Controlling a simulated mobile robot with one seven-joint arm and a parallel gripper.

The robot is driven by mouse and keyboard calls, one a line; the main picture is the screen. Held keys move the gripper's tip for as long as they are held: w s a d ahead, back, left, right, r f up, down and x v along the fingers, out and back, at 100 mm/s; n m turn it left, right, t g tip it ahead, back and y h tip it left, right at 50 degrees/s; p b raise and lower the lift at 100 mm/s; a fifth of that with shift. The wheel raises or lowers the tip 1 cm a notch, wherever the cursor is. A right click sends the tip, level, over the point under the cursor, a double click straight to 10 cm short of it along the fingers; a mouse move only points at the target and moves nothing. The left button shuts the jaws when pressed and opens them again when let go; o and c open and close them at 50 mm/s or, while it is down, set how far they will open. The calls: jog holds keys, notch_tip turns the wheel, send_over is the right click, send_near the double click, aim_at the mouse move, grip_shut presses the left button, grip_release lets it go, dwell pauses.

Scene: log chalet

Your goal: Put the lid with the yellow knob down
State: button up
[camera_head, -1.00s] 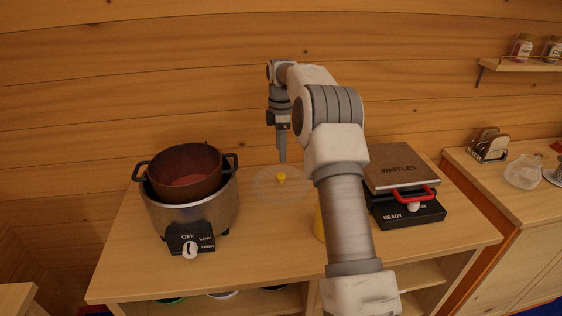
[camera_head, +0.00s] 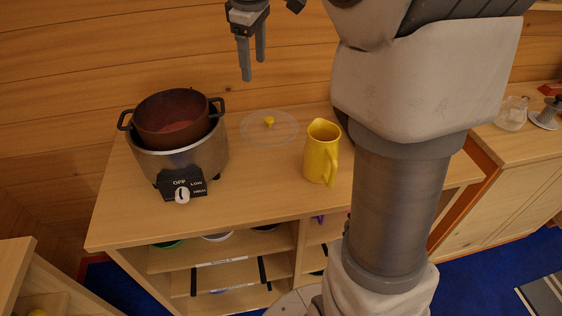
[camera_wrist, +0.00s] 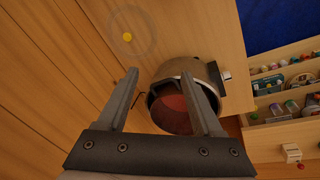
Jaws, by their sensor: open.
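The clear round lid (camera_head: 252,135) with the yellow knob (camera_head: 269,121) lies flat on the wooden counter, knob up, to the right of the cooker. It also shows in the wrist view, where the yellow knob (camera_wrist: 127,37) is beyond the fingertips. My gripper (camera_head: 253,72) is open and empty, raised in the air near the back wall, above and apart from the lid. In the wrist view my gripper (camera_wrist: 160,75) has its two fingers spread with nothing between them.
A dark pot (camera_head: 150,128) with red contents sits in a metal cooker (camera_head: 203,157) on the counter's left. A yellow pitcher (camera_head: 318,160) stands right of the lid. The counter (camera_head: 250,195) in front of the lid is clear. Shelves are below.

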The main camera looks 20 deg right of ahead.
jog(key=s+a+f+m+t, duration=0.1)
jog(key=s+m, duration=0.3)
jog(key=s, duration=0.8)
jog(key=s+a+f+m+t, duration=0.2)
jog(key=s+m, duration=0.3)
jog(key=s, duration=0.7)
jog(key=shift+s+a+f+y, duration=0.3)
jog(key=shift+a+f+y, duration=0.1)
jog(key=shift+a+f, duration=0.45)
jog(key=shift+d, duration=0.2)
